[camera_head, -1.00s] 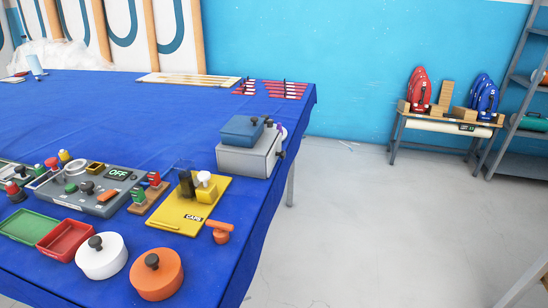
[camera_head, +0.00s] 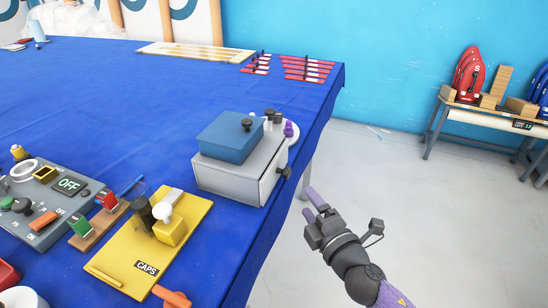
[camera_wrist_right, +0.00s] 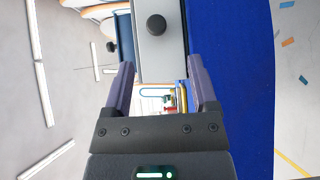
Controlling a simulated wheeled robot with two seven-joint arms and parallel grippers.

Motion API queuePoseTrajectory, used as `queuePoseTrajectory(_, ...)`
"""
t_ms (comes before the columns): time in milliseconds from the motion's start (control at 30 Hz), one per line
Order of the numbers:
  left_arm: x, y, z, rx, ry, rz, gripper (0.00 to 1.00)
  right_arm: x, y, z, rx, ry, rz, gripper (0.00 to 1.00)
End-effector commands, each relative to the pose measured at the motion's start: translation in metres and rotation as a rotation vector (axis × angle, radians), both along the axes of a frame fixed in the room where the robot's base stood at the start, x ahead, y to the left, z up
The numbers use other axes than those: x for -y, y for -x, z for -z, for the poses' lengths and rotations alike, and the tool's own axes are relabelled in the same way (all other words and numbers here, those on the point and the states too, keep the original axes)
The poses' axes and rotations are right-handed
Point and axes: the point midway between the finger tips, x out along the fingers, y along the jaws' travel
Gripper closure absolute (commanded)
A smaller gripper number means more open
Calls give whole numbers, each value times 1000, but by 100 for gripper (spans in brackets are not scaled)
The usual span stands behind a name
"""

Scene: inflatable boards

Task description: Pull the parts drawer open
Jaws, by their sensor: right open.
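The parts drawer is in a grey box (camera_head: 232,180) with a blue lidded box on top, near the table's right edge. Its front (camera_head: 272,178) faces right and looks shut, with a dark round knob (camera_head: 286,173). My right gripper (camera_head: 313,203) is open and empty, to the right of the knob and apart from it. In the right wrist view the pale drawer front (camera_wrist_right: 160,60) and its black knob (camera_wrist_right: 156,25) lie ahead, beyond the open fingertips (camera_wrist_right: 163,70). My left gripper is not in view.
The blue lidded box (camera_head: 228,138) has its own black knob. Small white and purple pieces (camera_head: 288,129) stand behind it. A yellow CAPS board (camera_head: 150,235) lies to the left.

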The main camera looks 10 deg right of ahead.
Motion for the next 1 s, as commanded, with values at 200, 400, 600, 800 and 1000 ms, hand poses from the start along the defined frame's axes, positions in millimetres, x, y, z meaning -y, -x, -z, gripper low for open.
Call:
queuePoseTrajectory(200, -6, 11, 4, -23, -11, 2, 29, -8, -41, -4, 16, 8, -3, 26)
queuePoseTrajectory(400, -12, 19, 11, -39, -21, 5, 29, -16, -82, -1, 10, 6, -2, 26)
queuePoseTrajectory(600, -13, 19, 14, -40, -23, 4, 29, -19, -96, -2, 8, 5, -2, 26)
queuePoseTrajectory(800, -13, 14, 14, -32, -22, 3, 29, -19, -97, -3, 8, 5, -3, 26)
queuePoseTrajectory(1000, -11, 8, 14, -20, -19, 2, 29, -19, -96, -3, 8, 5, -3, 64)
